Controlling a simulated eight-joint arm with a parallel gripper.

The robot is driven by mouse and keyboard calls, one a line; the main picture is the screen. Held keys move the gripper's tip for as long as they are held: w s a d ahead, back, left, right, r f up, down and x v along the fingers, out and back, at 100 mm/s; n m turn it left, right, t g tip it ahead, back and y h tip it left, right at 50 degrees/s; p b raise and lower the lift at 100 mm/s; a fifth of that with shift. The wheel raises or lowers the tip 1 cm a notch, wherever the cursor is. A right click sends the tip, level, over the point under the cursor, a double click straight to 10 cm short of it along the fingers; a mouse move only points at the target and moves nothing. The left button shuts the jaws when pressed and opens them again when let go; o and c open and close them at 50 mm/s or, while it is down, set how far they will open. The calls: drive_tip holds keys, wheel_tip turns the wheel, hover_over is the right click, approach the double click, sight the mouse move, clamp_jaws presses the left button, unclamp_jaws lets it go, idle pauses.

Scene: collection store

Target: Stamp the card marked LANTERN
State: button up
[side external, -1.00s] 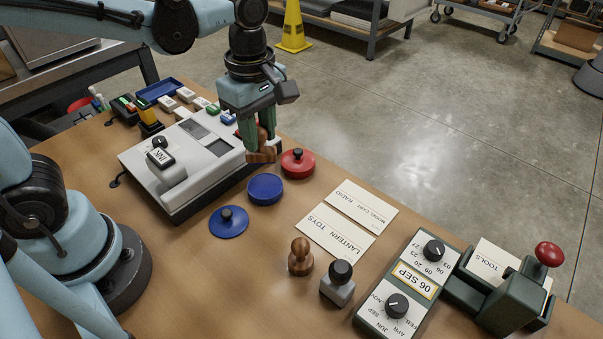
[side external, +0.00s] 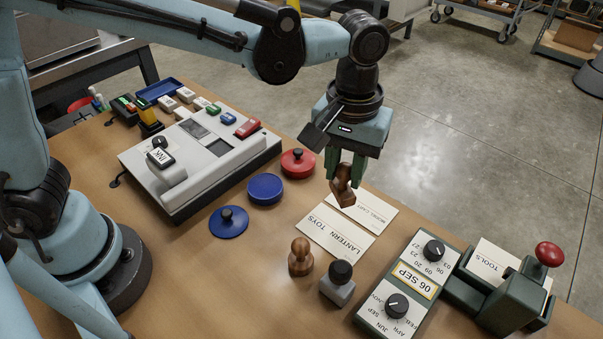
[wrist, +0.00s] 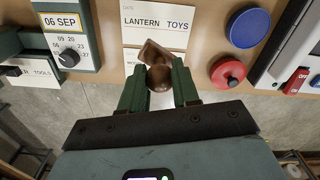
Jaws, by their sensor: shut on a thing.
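My gripper (side external: 344,178) is shut on a brown wooden stamp (side external: 343,193) and holds it tilted, above the cards. In the wrist view the stamp (wrist: 156,60) sits between the green fingers. The card marked LANTERN TOYS (side external: 334,236) lies flat on the table, and it also shows in the wrist view (wrist: 140,30). A second card, marked MODEL (side external: 375,207), lies beside it, partly hidden by the stamp. No mark shows on the visible part of the LANTERN card.
A blue round pad (side external: 265,189) and a red lidded tin (side external: 298,162) stand left of the cards, with a blue lid (side external: 229,222) nearby. Another wooden stamp (side external: 301,257), a grey stamp (side external: 338,284) and a date device (side external: 408,285) stand in front and right.

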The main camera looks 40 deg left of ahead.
drive_tip(key=d+m, duration=0.1)
drive_tip(key=d, duration=0.1)
drive_tip(key=m, duration=0.1)
drive_tip(key=shift+s+d+f+m, duration=0.1)
drive_tip(key=shift+d+f+m, duration=0.2)
drive_tip(key=shift+d, duration=0.1)
hover_over(352, 235)
drive_tip(key=shift+m, duration=0.3)
drive_tip(key=shift+f, duration=3)
drive_tip(key=shift+f, duration=0.55)
drive_tip(key=shift+r, duration=0.15)
wheel_tip(352, 235, up, 7)
